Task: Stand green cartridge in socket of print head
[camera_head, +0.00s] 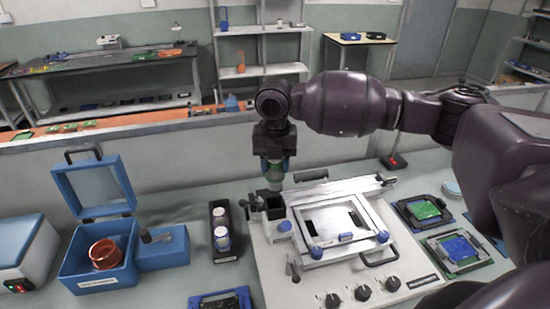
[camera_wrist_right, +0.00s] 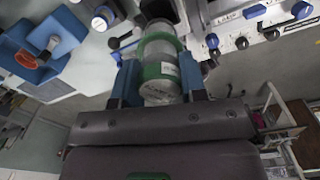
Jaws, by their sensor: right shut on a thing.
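My right gripper (camera_head: 275,166) is shut on the green cartridge (camera_head: 275,178), a clear, greyish cylinder with a green band and a white label. In the right wrist view the cartridge (camera_wrist_right: 160,68) sits between the blue fingers of my right gripper (camera_wrist_right: 158,82). It looks upright in the head view. The black socket of the print head (camera_head: 273,207) is directly below it, at the left back of the white printer. The cartridge's lower end is at or just above the socket; I cannot tell whether it has entered. My left gripper is not in view.
A black rack (camera_head: 222,245) with white-capped cartridges stands left of the printer. The white frame (camera_head: 338,225) lies to the right. An open blue box (camera_head: 100,265) stands at the left.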

